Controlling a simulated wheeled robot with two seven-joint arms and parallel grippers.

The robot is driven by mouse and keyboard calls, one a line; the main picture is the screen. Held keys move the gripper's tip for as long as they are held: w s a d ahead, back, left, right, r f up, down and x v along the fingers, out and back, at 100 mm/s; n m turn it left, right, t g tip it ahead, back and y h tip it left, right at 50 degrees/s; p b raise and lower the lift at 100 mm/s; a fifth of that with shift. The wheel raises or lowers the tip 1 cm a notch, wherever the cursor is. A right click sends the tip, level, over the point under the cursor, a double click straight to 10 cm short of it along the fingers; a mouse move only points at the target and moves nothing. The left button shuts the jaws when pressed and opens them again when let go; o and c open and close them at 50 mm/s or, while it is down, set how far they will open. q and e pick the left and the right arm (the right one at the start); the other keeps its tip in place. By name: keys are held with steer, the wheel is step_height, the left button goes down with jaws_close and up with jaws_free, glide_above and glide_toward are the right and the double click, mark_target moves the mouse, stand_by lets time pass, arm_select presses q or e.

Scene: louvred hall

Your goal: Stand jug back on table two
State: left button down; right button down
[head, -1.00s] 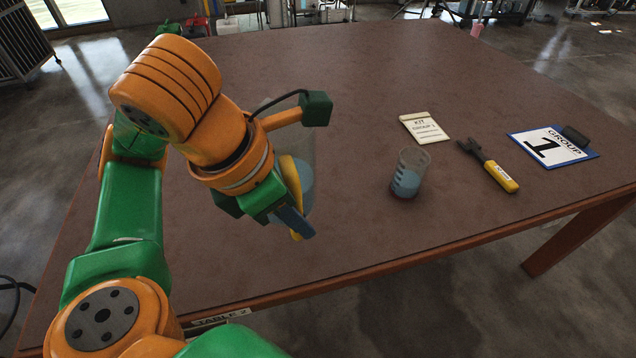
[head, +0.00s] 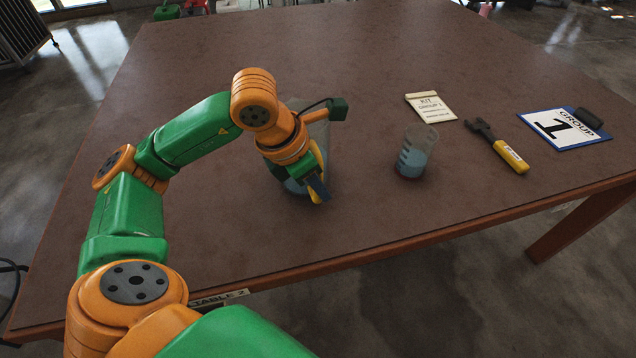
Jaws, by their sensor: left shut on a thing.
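The clear jug (head: 319,132) with blue liquid low inside is upright over the brown top of table two (head: 350,229), left of the middle in the head view. My left gripper (head: 318,182) is shut on the jug, with its fingers at the jug's near right side. My gripper and wrist hide much of the jug. Its base is at or very close to the tabletop; I cannot tell whether it touches. My right gripper is not in view.
A small beaker of blue liquid (head: 414,152) stands to the right of the jug. Beyond it lie a kit card (head: 430,107), a yellow-handled tool (head: 508,155) and a "GROUP 1" clipboard (head: 560,128). The tabletop behind and in front of the jug is clear.

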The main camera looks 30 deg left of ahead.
arm_select(q)
steer(key=c, duration=1.2)
jaws_free()
steer(key=shift+f, duration=0.2)
steer(key=o, duration=0.4)
steer(key=shift+r, duration=0.1)
steer(key=shift+o, duration=0.2)
steer(key=shift+r, duration=0.25)
steer(key=p+v, duration=0.2)
steer(key=v, duration=1)
steer(key=shift+p, duration=0.4)
steer(key=shift+f, duration=0.1)
